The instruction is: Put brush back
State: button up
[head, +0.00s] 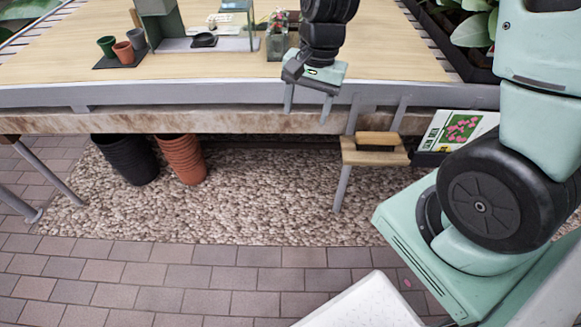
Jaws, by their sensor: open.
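My gripper (308,102) hangs in front of the table's front edge, fingers pointing down and apart. Nothing shows between them. Below and to its right, a light wooden piece with a black strip (376,144) lies on a small wooden ledge (362,158). It may be the brush, but I cannot tell for sure. My gripper is apart from it in the picture. A small black dish-like thing (204,40) sits on the tabletop at the back; I cannot make it out as a brush.
The wooden table (150,75) has a grey metal front edge. Small pots (124,52) stand on a dark mat at its left. Black pots (126,157) and terracotta pots (182,158) stand on gravel below. A flower-picture packet (458,130) is right of the ledge. The brick floor ahead is clear.

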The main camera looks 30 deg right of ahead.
jog(key=s+a+r+n, duration=0.3)
jog(key=s+a+n, duration=0.4)
jog(key=s+n, duration=0.1)
jog(key=s+a+r+n+h, duration=0.1)
jog(key=s+a+r+n, duration=0.2)
jog(key=s+a+n, duration=0.4)
jog(key=s+n, duration=0.2)
jog(key=shift+s+a+r+n, duration=0.2)
jog(key=shift+s+a+n, duration=0.05)
jog(key=shift+a+n, duration=0.05)
notch_tip(320, 180, up, 14)
jog(key=p, duration=1.4)
jog(key=shift+r, duration=0.15)
